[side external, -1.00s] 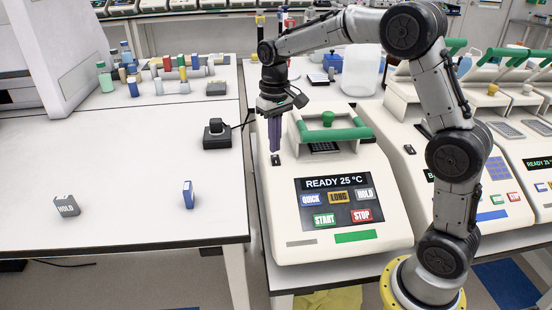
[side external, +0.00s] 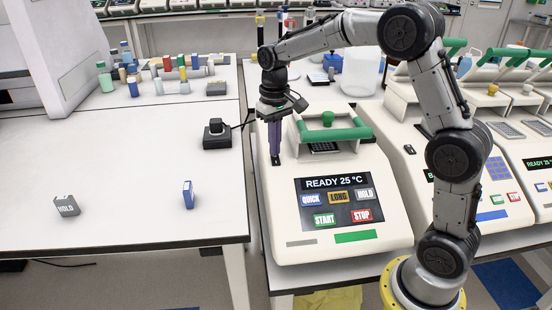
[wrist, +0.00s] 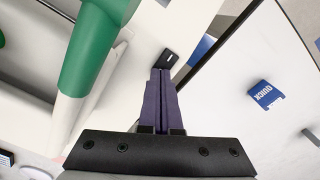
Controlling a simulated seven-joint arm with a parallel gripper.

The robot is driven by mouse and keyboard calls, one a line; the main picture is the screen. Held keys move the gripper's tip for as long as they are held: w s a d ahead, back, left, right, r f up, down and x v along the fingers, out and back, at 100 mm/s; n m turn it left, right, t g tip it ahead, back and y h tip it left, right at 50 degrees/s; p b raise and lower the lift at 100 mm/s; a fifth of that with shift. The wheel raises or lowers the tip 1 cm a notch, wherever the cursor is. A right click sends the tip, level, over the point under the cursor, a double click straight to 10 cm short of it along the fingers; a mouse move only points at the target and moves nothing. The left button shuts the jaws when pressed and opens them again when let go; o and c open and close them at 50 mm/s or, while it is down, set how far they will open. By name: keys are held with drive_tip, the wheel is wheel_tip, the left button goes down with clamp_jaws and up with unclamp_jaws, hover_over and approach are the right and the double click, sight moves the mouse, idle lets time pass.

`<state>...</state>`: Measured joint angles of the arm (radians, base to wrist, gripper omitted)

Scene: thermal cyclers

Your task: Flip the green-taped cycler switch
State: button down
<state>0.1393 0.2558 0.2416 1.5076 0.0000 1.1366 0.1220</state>
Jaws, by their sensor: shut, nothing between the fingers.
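The green-taped cycler (side external: 300,257) stands at the left end of the row, with a green tape strip (side external: 355,237) on its front and a lit screen reading READY 25 °C. Its small black switch (side external: 276,161) is on the top left of the housing. It also shows in the wrist view (wrist: 170,57). My gripper (side external: 275,156) is shut and empty, pointing down. Its purple fingertips are right at the switch, and in the wrist view (wrist: 160,72) they meet its near edge. I cannot tell whether they touch it, nor which way the switch is set.
The cycler's green lid handle (side external: 337,135) is close to the right of my fingers. More cyclers (side external: 400,165) stand to the right. On the left table are a black block with a plug (side external: 217,137), a grey HOLD piece (side external: 66,206) and a blue QUICK piece (side external: 188,195).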

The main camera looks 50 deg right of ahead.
drive_tip(key=shift+f, duration=0.4)
drive_tip(key=shift+r, duration=3.55)
